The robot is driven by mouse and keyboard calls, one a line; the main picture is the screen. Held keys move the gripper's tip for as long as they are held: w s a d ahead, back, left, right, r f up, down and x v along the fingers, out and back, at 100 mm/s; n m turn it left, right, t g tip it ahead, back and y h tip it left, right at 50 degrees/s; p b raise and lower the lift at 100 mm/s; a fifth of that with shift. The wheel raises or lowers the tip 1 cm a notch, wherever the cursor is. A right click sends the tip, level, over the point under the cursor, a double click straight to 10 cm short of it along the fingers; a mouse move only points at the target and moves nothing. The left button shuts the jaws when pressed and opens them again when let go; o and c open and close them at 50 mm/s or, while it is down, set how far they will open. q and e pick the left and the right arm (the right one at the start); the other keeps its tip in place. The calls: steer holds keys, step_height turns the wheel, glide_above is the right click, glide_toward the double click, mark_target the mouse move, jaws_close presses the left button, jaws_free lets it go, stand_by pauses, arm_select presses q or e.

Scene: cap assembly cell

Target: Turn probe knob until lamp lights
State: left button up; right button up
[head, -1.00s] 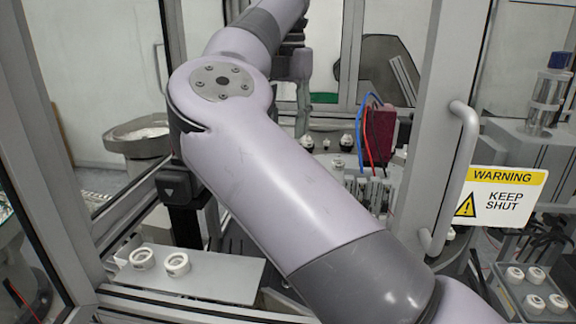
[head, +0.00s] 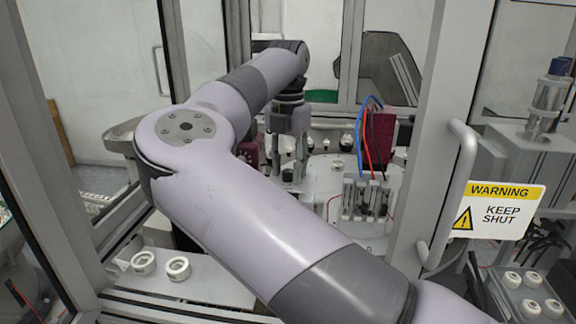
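My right arm crosses the view from the lower right, bends at the left and reaches back into the cell. My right gripper (head: 291,160) hangs down from it over the back left of the round white table. Its fingers are small and dark here, and I cannot tell whether they are apart or touch anything. A dark red block (head: 380,134) with blue and red wires stands right of the gripper; another dark red part (head: 247,148) shows just left of it, partly behind my arm. I cannot make out the probe knob or a lit lamp. My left gripper is not in view.
The round white table (head: 325,180) carries small fixtures (head: 365,200). Two white rings (head: 177,267) lie on a grey plate at the lower left. A door frame with a handle (head: 460,185) and warning sign (head: 497,210) stands right of my arm. A tray of white caps (head: 530,297) is lower right.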

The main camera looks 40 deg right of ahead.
jaws_close()
steer(key=shift+m, duration=0.3)
steer(key=m+b, duration=0.1)
steer(key=m, duration=0.1)
steer(key=shift+m, duration=2.6)
steer(key=shift+o, duration=1.1)
jaws_free()
